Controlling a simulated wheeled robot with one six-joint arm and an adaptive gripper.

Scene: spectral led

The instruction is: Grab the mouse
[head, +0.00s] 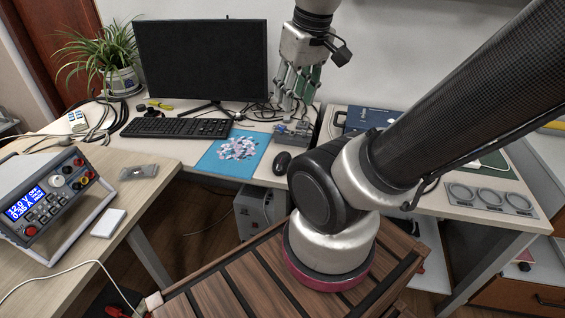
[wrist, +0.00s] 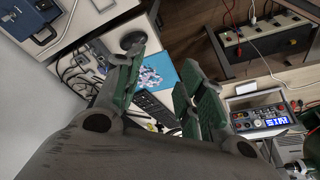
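The dark computer mouse (head: 282,161) lies near the front edge of the desk, just right of the blue patterned mat (head: 216,160). In the wrist view a dark rounded thing (wrist: 133,40) beside the mat (wrist: 157,70) appears to be the mouse, partly behind a finger. My gripper (head: 297,100) points down over the back of the desk, right of the monitor. It is up and behind the mouse, apart from it. In the wrist view my gripper (wrist: 165,64) has its green-padded fingers spread with nothing between them.
A monitor (head: 203,60) and keyboard (head: 177,128) stand left of my gripper. A small grey box (head: 293,132) with parts and several cables lies behind the mouse. A blue case (head: 368,120) is on the right table. A power supply (head: 45,205) stands at the left.

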